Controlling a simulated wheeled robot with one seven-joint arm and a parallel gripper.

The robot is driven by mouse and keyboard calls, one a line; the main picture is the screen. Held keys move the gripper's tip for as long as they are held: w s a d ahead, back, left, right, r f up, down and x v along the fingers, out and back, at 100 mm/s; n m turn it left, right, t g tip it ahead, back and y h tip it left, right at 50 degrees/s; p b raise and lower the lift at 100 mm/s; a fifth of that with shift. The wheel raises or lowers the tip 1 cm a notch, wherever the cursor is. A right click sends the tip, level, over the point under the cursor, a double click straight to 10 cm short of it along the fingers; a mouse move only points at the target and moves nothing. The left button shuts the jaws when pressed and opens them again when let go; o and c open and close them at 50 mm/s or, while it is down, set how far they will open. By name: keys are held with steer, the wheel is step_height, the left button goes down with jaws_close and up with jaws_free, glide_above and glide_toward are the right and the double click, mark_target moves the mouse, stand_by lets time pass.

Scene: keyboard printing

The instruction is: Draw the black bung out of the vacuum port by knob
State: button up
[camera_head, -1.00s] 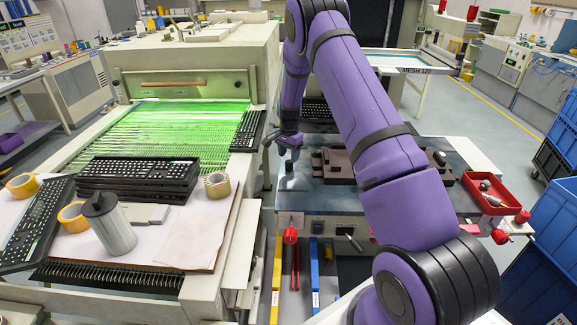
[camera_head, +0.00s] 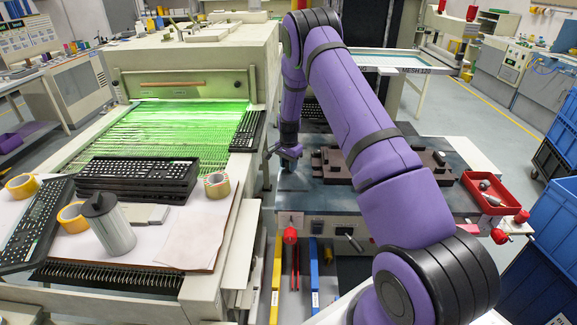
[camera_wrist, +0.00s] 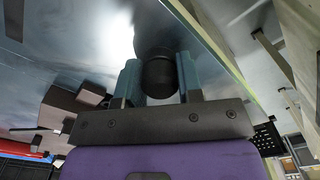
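The black bung (camera_wrist: 160,76) shows in the wrist view as a dark round knob between the two blue-grey fingers of my gripper (camera_wrist: 160,80). One finger lies close along each side of it. I cannot tell whether the fingers press on it or leave a slim gap. In the head view my gripper (camera_head: 289,156) is low over the left end of the dark worktable (camera_head: 328,198), and the bung is hidden there. The vacuum port under the bung is hidden in both views.
A brown fixture block (camera_head: 330,165) stands right of my gripper on the worktable. A red tray (camera_head: 495,193) with small parts is at the table's right end. The printing machine (camera_head: 190,65) with stacked keyboards (camera_head: 135,178) stands to the left.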

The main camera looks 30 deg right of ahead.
jaws_close()
steer(key=shift+o, duration=0.6)
jaws_free()
jaws_close()
steer(key=shift+w+r, duration=0.1)
steer(key=shift+r, duration=0.15)
steer(key=shift+w+r, duration=0.1)
steer(key=shift+r, duration=1.2)
steer(key=shift+r, duration=0.1)
steer(key=shift+r, duration=1.85)
